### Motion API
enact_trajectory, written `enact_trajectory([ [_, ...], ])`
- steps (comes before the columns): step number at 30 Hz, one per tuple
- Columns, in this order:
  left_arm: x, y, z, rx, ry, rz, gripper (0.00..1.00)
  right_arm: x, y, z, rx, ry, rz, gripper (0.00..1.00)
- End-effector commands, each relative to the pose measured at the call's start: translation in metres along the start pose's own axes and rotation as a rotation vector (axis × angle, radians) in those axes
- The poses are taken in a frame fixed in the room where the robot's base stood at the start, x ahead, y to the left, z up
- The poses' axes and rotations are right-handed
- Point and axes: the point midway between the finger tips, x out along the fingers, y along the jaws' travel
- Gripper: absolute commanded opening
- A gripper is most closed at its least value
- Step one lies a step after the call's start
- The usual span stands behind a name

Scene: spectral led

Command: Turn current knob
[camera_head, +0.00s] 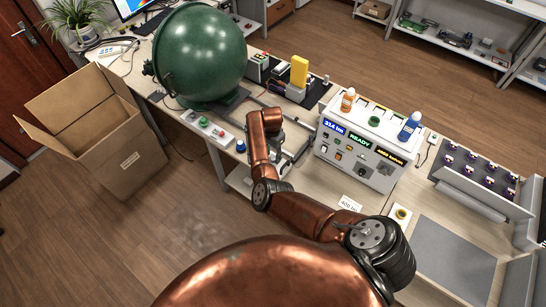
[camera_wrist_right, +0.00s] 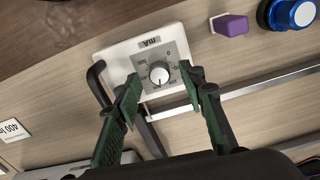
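The current knob (camera_wrist_right: 160,75) is a small white-and-silver dial on a grey scale plate, on a white box (camera_wrist_right: 113,64) marked "mA", in the right wrist view. My right gripper (camera_wrist_right: 162,82) is open, with its two green-padded fingers to either side of the knob. Gaps show between the knob and both fingers; how high the tips are above the box is hard to tell. In the head view, my copper right arm hides the knob box and most of the gripper. My left gripper is not in view.
A blue button (camera_wrist_right: 295,13) and a purple block (camera_wrist_right: 229,24) lie near the knob box. A metal rail (camera_wrist_right: 260,85) runs beside it. In the head view, a green sphere (camera_head: 200,55) and an instrument box reading "READY" (camera_head: 335,160) stand on the bench; a cardboard box (camera_head: 125,150) is at left.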

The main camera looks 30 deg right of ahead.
Motion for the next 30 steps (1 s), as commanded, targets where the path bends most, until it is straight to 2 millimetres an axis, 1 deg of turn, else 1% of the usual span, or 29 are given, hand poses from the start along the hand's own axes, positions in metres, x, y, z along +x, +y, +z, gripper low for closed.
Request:
enact_trajectory([
  [1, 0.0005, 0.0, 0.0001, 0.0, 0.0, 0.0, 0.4, 0.0051, 0.0005, -0.0005, 0.0, 0.0, 0.001, 0.37],
  [4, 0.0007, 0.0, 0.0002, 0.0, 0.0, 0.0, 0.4, 0.0112, 0.0004, -0.0003, 0.0, 0.0, 0.0, 0.37],
  [13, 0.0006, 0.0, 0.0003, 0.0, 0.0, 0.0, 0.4, 0.0131, 0.0, -0.0002, 0.0, 0.001, -0.001, 0.37],
  [27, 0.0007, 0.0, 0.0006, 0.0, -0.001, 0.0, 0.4, 0.0128, -0.0003, 0.0001, -0.001, 0.001, -0.001, 0.05],
  [30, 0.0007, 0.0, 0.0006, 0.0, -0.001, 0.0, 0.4, 0.0128, -0.0004, 0.0001, -0.001, 0.001, -0.001, 0.0],
])
